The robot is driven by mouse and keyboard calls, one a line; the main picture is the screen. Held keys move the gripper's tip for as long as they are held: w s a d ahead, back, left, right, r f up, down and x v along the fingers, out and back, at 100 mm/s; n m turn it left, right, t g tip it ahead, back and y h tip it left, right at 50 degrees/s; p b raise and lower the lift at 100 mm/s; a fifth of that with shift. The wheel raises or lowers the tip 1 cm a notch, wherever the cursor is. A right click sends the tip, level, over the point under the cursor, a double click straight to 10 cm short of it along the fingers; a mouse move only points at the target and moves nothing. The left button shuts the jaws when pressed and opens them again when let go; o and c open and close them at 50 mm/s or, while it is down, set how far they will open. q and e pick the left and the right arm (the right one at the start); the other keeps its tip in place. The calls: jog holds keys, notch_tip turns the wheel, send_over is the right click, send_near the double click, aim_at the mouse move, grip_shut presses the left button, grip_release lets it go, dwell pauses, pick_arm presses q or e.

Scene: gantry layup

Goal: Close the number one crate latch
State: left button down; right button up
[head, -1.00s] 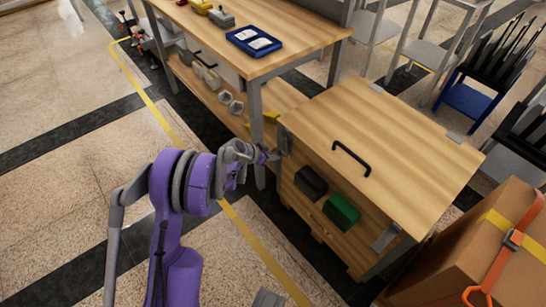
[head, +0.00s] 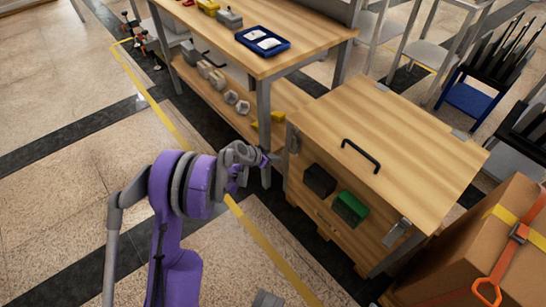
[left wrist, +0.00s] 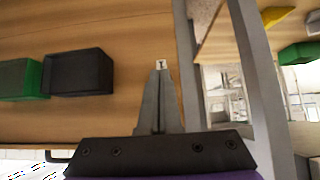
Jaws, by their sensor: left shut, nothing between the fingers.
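The wooden crate (head: 440,165) has a closed lid with a black handle. A grey metal latch (head: 294,138) is at its left front corner, and a second latch (head: 396,232) is at the right end of the front. A small white tag marked with a single stroke (left wrist: 161,64) is on the crate's front, by my left fingertips in the left wrist view. My left gripper (head: 272,159) is shut and empty, just left of the crate corner below the left latch. It also shows in the left wrist view (left wrist: 160,75), where the latch cannot be made out. My right gripper is not in view.
A black block (head: 319,181) and a green block (head: 350,208) are on the crate's front. A workbench (head: 285,65) with a grey leg stands close behind my left gripper. A strapped cardboard box (head: 480,245) is at the right. The floor at the left is open.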

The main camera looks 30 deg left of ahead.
pick_arm(q)
jog(key=s+a+p, duration=0.1)
jog(key=s+a, duration=0.3)
jog(key=s, duration=0.5)
jog(key=shift+s, duration=0.2)
